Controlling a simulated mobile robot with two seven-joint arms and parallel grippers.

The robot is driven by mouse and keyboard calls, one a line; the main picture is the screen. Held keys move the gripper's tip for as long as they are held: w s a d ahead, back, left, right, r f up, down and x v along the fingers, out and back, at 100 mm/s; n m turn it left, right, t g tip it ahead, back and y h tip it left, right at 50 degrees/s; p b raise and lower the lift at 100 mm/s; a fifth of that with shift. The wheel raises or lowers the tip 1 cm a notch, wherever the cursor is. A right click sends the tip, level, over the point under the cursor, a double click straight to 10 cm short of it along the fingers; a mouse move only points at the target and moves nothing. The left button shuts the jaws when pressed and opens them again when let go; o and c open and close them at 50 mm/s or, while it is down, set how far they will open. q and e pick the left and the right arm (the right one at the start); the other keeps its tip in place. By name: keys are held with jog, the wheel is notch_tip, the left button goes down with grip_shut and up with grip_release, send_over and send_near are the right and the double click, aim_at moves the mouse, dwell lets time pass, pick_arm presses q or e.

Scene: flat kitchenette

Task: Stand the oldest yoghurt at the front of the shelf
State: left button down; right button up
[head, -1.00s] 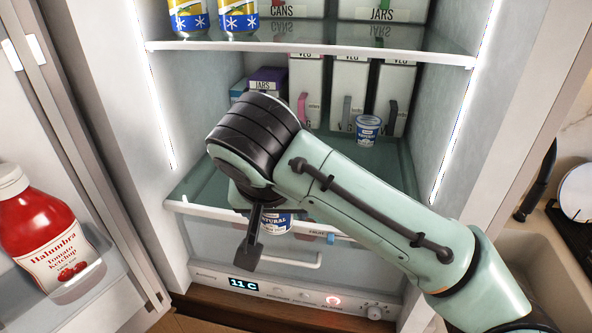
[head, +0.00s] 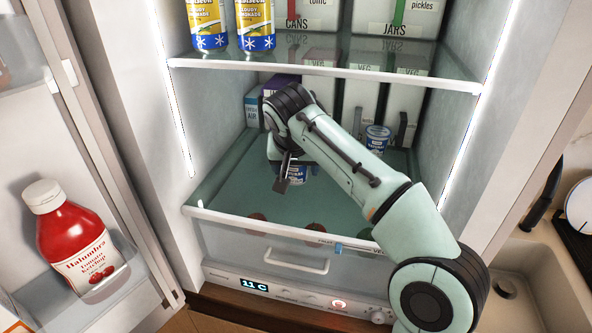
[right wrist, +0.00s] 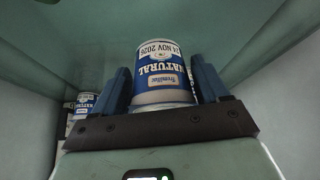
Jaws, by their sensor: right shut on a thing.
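My right gripper (head: 286,176) reaches into the fridge over the lower glass shelf (head: 235,196). It is shut on a blue and white yoghurt cup (head: 294,174), mostly hidden by the gripper in the head view. In the right wrist view the held cup (right wrist: 158,75) sits between both fingers (right wrist: 160,70). Its "NATURAL" label and a NOV 2026 date appear upside down. I cannot tell whether it touches the shelf. A second yoghurt cup (head: 377,138) stands at the back right of this shelf; it also shows in the right wrist view (right wrist: 82,105). My left gripper is out of view.
Tall VEG cartons (head: 407,112) and a purple box (head: 276,84) stand along the back. The upper shelf (head: 320,70) with cans (head: 255,25) hangs above. The open door with ketchup (head: 75,240) is at left. The lower shelf's front strip is clear.

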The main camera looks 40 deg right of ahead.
jog(key=shift+f, duration=0.75)
jog(key=shift+s+f, duration=0.15)
jog(key=shift+f, duration=0.05)
jog(key=shift+f, duration=0.15)
jog(key=shift+f, duration=0.15)
jog(key=o, duration=1.1)
jog(key=shift+o, duration=0.2)
jog(key=shift+r, duration=0.35)
jog(key=v, duration=1.1)
jog(key=shift+s+a+r, duration=0.2)
jog(key=shift+r, duration=0.1)
